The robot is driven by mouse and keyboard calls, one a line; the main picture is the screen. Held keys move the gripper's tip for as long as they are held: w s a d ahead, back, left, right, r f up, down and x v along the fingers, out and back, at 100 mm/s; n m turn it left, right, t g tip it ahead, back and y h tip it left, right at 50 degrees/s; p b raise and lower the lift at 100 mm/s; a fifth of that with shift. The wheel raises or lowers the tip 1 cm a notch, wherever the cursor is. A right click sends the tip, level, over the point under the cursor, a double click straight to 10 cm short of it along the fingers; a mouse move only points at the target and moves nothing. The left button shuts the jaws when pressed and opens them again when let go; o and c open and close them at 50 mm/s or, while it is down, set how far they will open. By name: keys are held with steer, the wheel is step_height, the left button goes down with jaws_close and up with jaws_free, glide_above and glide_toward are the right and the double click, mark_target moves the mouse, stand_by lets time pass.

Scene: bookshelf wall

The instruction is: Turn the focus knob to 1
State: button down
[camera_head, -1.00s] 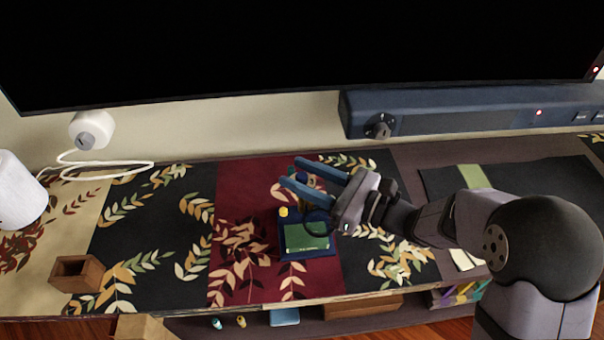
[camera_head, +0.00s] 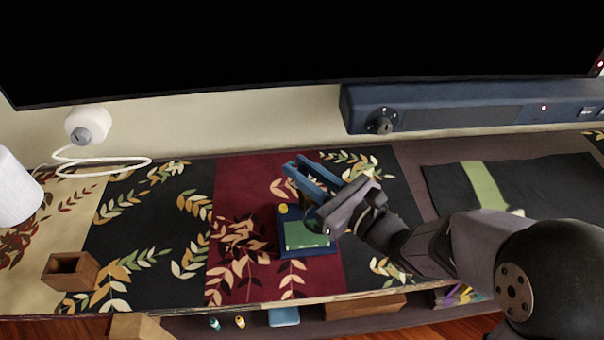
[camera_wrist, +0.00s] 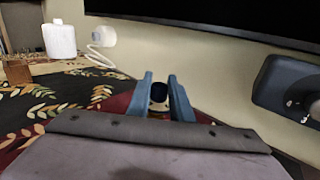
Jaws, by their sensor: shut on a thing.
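My gripper (camera_head: 293,162) has blue fingers and hangs low over the red part of the patterned cloth, just above and behind a small blue device. The device has a green panel (camera_head: 306,234) and a yellow button (camera_head: 283,209). In the wrist view, a dark round thing (camera_wrist: 159,92) sits between the fingers of my gripper (camera_wrist: 160,80), which are shut on it. The fingers partly hide it in the head view, and I cannot tell whether it is the focus knob. A black dial (camera_head: 382,122) is on the blue wall unit, apart from my gripper; its marks are too small to read.
A large black screen (camera_head: 300,50) fills the wall above. A white lamp (camera_head: 15,190), a white round device (camera_head: 88,126) with a cable, and a wooden box (camera_head: 72,270) are at left. A dark mat (camera_head: 540,180) is at right.

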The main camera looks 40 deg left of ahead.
steer(key=shift+s+f+m+t+h+b, duration=0.15)
steer(key=shift+m+t+h+b, duration=0.15)
steer(key=shift+m+t+b, duration=1)
steer(key=shift+t, duration=0.5)
steer(key=shift+t+h, duration=0.3)
steer(key=shift+t, duration=0.2)
steer(key=c, duration=1.6)
jaws_free()
steer(key=shift+d, duration=0.1)
